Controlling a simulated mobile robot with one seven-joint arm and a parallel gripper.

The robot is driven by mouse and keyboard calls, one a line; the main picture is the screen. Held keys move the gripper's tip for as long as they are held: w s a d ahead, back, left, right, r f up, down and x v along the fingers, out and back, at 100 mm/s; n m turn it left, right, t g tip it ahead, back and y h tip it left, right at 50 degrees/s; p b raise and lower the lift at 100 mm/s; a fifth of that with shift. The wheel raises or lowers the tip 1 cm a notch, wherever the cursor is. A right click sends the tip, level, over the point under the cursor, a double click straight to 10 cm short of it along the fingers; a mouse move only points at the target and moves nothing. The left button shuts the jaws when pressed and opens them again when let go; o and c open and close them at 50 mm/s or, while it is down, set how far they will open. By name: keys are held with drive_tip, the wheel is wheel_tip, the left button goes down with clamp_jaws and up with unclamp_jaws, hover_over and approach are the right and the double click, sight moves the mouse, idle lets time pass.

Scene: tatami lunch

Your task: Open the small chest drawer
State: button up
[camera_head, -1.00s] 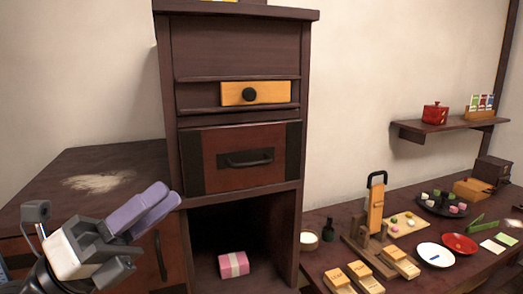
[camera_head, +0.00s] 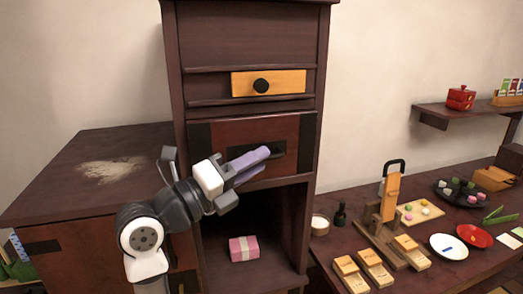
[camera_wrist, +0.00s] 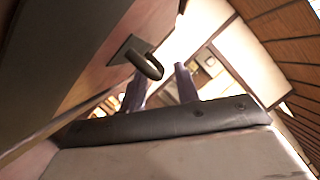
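The curved handle (camera_wrist: 147,65) reaches toward the gap between the fingertips. I cannot tell whether they touch.
A pink box (camera_head: 243,249) lies in the open niche below the drawers. A low cabinet (camera_head: 70,185) stands left of the chest. A table (camera_head: 335,245) at right carries wooden blocks, plates and a small bottle (camera_head: 340,214). A wall shelf (camera_head: 440,112) holds a red pot (camera_head: 461,97).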

drive_tip(key=shift+x, duration=1.1)
clamp_jaws()
